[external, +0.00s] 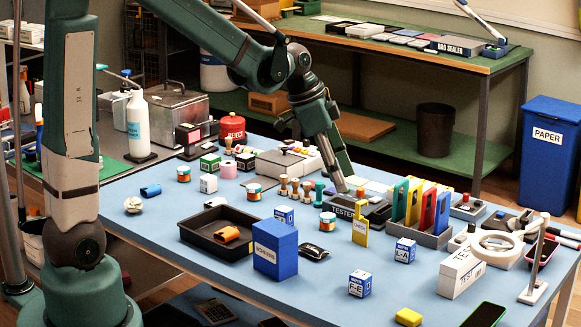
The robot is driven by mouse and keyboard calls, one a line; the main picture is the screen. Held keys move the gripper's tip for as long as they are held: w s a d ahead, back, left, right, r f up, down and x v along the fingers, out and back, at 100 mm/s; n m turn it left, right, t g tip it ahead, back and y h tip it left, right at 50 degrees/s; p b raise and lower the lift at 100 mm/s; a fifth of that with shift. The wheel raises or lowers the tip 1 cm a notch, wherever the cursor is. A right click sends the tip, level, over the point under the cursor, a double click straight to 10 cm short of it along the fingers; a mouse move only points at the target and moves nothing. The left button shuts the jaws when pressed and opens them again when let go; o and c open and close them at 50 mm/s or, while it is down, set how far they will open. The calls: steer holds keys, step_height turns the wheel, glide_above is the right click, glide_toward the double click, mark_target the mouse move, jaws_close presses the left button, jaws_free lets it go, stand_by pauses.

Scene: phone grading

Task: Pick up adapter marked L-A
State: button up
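The adapter marked L-A (404,251) is a small blue and white cube. It sits upright on the blue table, in front of the rack of coloured folders. A similar cube marked F-E (360,284) stands nearer the front and to its left. Another blue and white cube (284,214) stands farther left, its label too small to read. My gripper (341,187) points down near the dark tester, behind and to the left of the L-A adapter and apart from it. Its fingers are too small and angled to show whether they are open.
The folder rack (430,238) stands just behind the L-A adapter, with a yellow CHECK sign (360,226) to its left. A white box (461,273) is on its right. A blue box (275,250) and a black tray (205,238) lie farther left. Bare table surrounds the adapter's front.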

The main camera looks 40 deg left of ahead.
steer(key=w+d+f+m+g+p, duration=0.1)
steer(key=w+d+f+m+p, duration=0.1)
steer(key=w+d+f+m, duration=0.25)
steer(key=m+g+h+p, duration=0.1)
steer(key=m+g+p, duration=0.1)
steer(key=p, duration=0.1)
glide_toward(405, 241)
step_height(405, 241, down, 3)
steer(key=shift+s+d, duration=0.1)
steer(key=shift+d, duration=0.25)
steer(key=shift+x, duration=1.2)
steer(key=shift+d, duration=0.1)
steer(key=shift+b+x, duration=0.6)
steer(key=shift+x, duration=2.05)
steer(key=shift+d+r, duration=0.15)
steer(key=shift+c, duration=0.2)
